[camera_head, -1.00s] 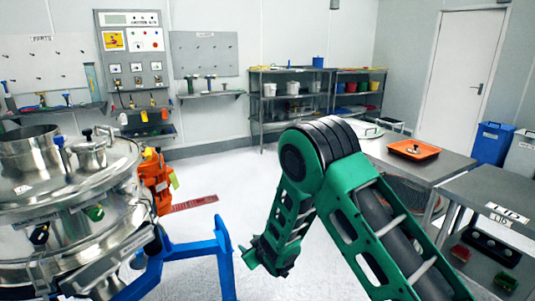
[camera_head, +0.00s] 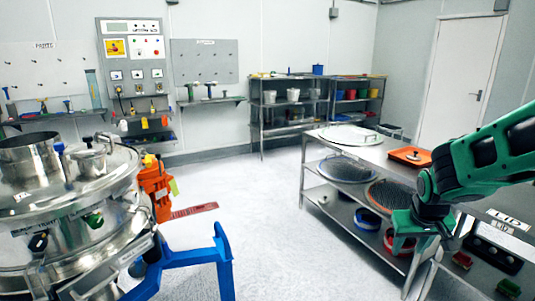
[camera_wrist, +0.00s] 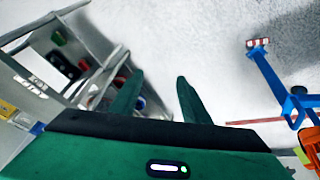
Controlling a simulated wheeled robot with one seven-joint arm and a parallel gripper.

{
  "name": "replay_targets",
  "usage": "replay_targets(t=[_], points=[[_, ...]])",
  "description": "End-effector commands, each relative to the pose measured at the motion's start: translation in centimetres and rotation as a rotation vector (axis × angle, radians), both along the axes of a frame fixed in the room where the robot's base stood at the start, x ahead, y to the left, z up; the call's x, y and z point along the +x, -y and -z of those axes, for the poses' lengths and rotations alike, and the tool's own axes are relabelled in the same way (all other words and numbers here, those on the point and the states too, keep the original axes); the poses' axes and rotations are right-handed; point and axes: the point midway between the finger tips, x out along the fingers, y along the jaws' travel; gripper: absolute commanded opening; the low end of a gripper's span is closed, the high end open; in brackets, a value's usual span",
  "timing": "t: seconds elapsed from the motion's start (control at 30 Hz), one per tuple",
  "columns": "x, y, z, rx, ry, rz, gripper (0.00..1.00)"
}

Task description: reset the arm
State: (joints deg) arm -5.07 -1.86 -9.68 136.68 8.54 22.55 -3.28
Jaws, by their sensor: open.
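My green arm (camera_head: 490,160) reaches in from the right edge in the head view, in front of the steel tables. My gripper (camera_head: 412,250) hangs at its end, pointing down beside the shelved table. In the wrist view my gripper (camera_wrist: 160,85) shows two green fingers spread apart with nothing between them, over the pale floor. The fingers touch nothing that I can see.
The shelved steel table (camera_head: 352,150) holds sieves and an orange tray (camera_head: 410,156). A second table with a black holder (camera_head: 492,252) stands close to my gripper. The steel sifter (camera_head: 65,215) and blue frame (camera_head: 185,255) stand left. The middle floor is clear.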

Motion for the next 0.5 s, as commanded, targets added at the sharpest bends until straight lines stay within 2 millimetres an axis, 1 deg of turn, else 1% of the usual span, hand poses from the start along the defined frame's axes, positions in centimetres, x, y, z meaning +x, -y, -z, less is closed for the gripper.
replay_targets(t=[0.03, 0.07, 0.1, 0.17, 0.2, 0.27, 0.3, 0.4, 0.5], points=[[-2.4, 1.3, -0.9, 0.016, -0.022, 0.048, 0.42], [-3.9, 1.9, -1.2, 0.027, -0.041, 0.074, 0.42], [-5.8, 2.5, -1.6, 0.042, -0.066, 0.107, 0.42], [-8.8, 3.3, -2.1, 0.066, -0.103, 0.158, 0.42], [-10.8, 3.7, -2.5, 0.083, -0.126, 0.19, 0.42], [-13.8, 4.1, -2.9, 0.109, -0.162, 0.238, 0.42], [-15.7, 4.3, -3.2, 0.127, -0.184, 0.27, 0.42], [-20.2, 4.3, -3.7, 0.173, -0.237, 0.34, 0.42], [-23.6, 3.8, -3.9, 0.21, -0.279, 0.391, 0.42]])
